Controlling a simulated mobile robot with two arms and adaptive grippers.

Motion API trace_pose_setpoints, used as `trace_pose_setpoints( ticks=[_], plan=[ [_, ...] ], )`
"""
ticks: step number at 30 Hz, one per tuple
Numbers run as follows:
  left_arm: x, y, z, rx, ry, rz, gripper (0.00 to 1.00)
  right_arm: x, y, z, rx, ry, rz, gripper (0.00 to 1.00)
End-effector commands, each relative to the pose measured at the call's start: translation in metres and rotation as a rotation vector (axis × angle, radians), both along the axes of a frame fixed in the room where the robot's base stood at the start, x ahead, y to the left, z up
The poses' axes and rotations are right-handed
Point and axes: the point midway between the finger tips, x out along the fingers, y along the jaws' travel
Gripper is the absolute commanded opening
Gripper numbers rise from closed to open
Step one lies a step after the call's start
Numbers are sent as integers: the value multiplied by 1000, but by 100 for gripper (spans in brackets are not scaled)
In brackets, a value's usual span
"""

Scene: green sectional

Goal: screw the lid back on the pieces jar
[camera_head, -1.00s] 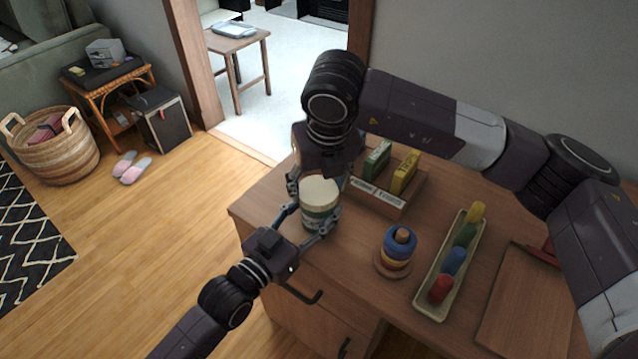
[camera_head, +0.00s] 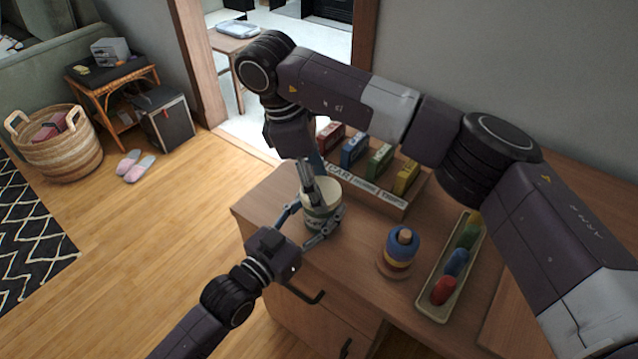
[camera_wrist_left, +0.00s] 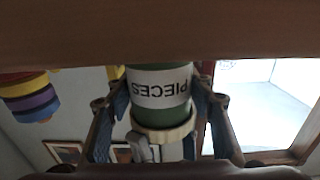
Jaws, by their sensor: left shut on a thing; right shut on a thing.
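The pieces jar (camera_head: 316,223) is upright at the desk's left corner. My left gripper (camera_head: 321,232) is shut around its body. In the left wrist view the jar (camera_wrist_left: 162,88) appears upside down, green with a white PIECES label, between the left fingers. The cream lid (camera_head: 325,192) sits on the jar's mouth; its rim (camera_wrist_left: 165,134) also shows in the left wrist view. I cannot tell how tightly it is seated. My right gripper (camera_head: 308,187) comes from above and is shut on the lid, with one finger in front; the other is mostly hidden.
Behind the jar is a wooden holder (camera_head: 378,197) with several coloured boxes. A ring stacker (camera_head: 398,250) and a long tray (camera_head: 432,290) of coloured pieces stand to the right. The desk's left and front edges are close to the jar.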

Motion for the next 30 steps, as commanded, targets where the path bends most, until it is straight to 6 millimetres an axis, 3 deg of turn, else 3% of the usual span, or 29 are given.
trace_pose_setpoints(
  ticks=[6,15,16,20,30],
  plan=[
    [-1,0,-1,2,1,-1,0,1,0,1,-1,-3,-213,44],
    [-1,-1,-1,2,2,-1,0,2,0,1,-1,-5,-227,44],
    [-1,-1,-1,2,2,-1,0,2,0,1,-1,-4,-227,59],
    [-1,-1,-1,2,2,-1,0,1,0,1,-1,-3,-226,73],
    [-1,0,-1,1,2,-1,0,2,0,4,-1,-5,-224,74]
  ],
)
